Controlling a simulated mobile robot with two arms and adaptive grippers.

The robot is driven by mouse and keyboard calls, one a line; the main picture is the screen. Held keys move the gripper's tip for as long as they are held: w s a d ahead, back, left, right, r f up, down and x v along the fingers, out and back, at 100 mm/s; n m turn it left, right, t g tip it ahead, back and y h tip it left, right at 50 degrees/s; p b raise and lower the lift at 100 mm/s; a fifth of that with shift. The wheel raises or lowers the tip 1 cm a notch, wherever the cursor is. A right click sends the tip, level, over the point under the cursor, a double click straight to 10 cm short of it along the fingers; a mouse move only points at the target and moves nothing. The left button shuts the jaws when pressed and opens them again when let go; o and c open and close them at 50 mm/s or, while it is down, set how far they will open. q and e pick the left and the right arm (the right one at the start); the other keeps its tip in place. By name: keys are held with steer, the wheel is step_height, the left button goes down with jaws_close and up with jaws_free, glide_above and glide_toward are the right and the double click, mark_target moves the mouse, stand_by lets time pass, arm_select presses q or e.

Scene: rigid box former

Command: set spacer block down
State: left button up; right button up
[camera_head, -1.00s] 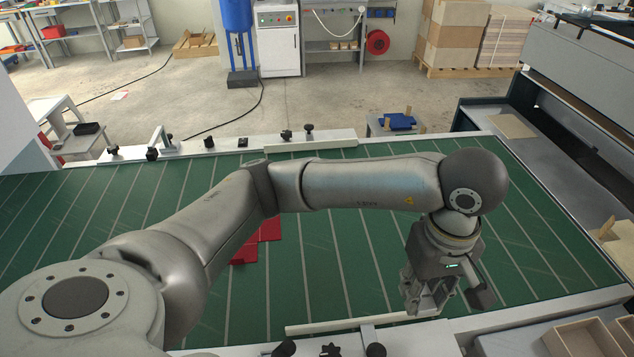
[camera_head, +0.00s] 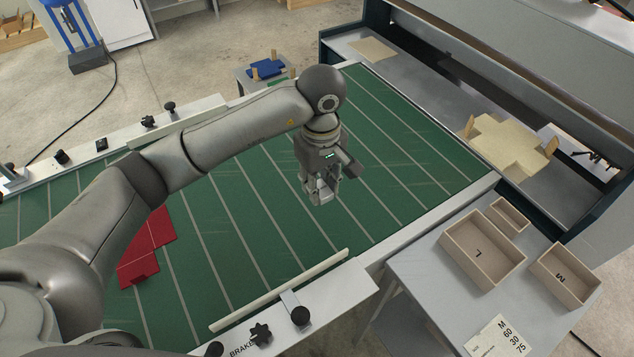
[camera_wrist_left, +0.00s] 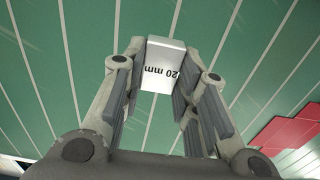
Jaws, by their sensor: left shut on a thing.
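My left gripper (camera_head: 322,195) hangs over the green slatted bed, pointing down. In the left wrist view its two fingers (camera_wrist_left: 161,85) are shut on a pale spacer block (camera_wrist_left: 163,55) marked "20 mm". The block sits between the fingertips, with the green bed (camera_wrist_left: 70,60) beyond it. In the head view the fingers mostly hide the block, and I cannot tell its height above the bed. My right gripper is not in view.
A red flat piece (camera_head: 150,250) lies on the bed at left. A white rail (camera_head: 280,290) with black knobs runs along the near edge. The bed right of the gripper is clear.

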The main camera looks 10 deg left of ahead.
mark_target(319, 183)
arm_select(q)
steer(key=w+f, duration=0.1)
steer(key=w+f+p, duration=0.1)
steer(key=w+f, duration=0.1)
steer(key=w+a+f, duration=0.1)
steer(key=f, duration=0.1)
steer(key=shift+w+a+f+p, duration=0.15)
steer(key=shift+f+p, duration=0.1)
steer(key=shift+p, duration=0.15)
step_height(319, 183, down, 3)
steer(key=shift+w+f+p, duration=0.1)
steer(key=shift+f+p, duration=0.1)
steer(key=shift+p, duration=0.25)
steer(key=shift+f+b, duration=0.15)
steer(key=shift+b, duration=0.15)
steer(key=o, duration=1.1)
steer(key=shift+c, duration=0.2)
